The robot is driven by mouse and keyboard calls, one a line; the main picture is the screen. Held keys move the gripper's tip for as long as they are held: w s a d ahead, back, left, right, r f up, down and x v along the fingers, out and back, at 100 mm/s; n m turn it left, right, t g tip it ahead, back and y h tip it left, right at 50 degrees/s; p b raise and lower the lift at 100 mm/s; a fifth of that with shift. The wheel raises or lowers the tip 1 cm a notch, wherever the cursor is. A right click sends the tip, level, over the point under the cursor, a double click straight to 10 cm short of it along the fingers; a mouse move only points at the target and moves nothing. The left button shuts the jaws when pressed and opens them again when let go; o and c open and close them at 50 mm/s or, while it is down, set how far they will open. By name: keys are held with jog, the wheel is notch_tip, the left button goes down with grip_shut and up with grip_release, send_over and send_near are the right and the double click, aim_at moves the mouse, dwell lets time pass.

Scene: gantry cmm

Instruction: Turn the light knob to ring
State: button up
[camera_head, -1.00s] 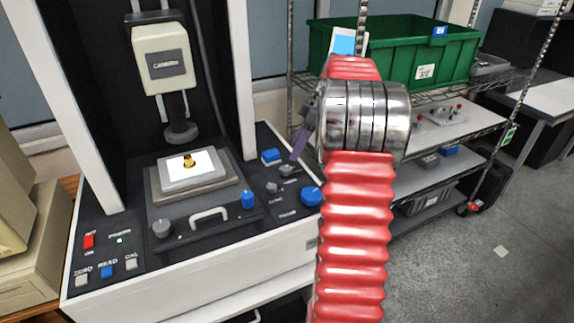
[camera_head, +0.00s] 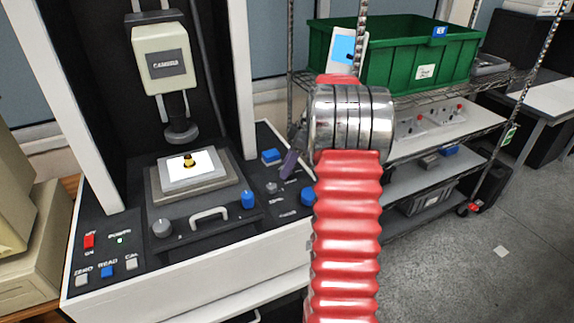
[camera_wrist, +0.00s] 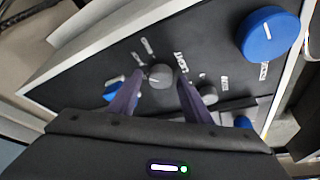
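A small round grey knob (camera_wrist: 160,76) stands on the dark panel in the wrist view, with a short white mark on its face. My gripper (camera_wrist: 161,86) is open, with its two purple fingers on either side of this knob. A gap shows between the knob and the right finger; I cannot tell whether the left finger touches it. In the head view my gripper (camera_head: 288,166) hides this knob. Another grey knob (camera_head: 271,188) sits just below left of the fingers. White labels lie around the knobs, too small to read, so I cannot confirm which is the light knob.
A large blue knob (camera_wrist: 268,33) stands to the right in the wrist view; it is partly behind my arm in the head view (camera_head: 308,197). The stage (camera_head: 160,192) with a brass part is left. A green bin (camera_head: 395,60) stands on the rack.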

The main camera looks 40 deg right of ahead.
jog(key=c, duration=0.9)
jog(key=shift+m, duration=0.3)
jog(key=m, duration=0.2)
jog(key=m+h, duration=0.1)
jog(key=m, duration=0.1)
jog(key=shift+a+t+h, duration=0.1)
jog(key=shift+t+h, duration=0.2)
jog(key=shift+t, duration=0.1)
jog(key=shift+a+m+h, duration=0.1)
jog(key=shift+m+h, duration=0.8)
jog(key=shift+m, duration=1.3)
jog(key=o, duration=1)
jog(key=shift+s, duration=0.1)
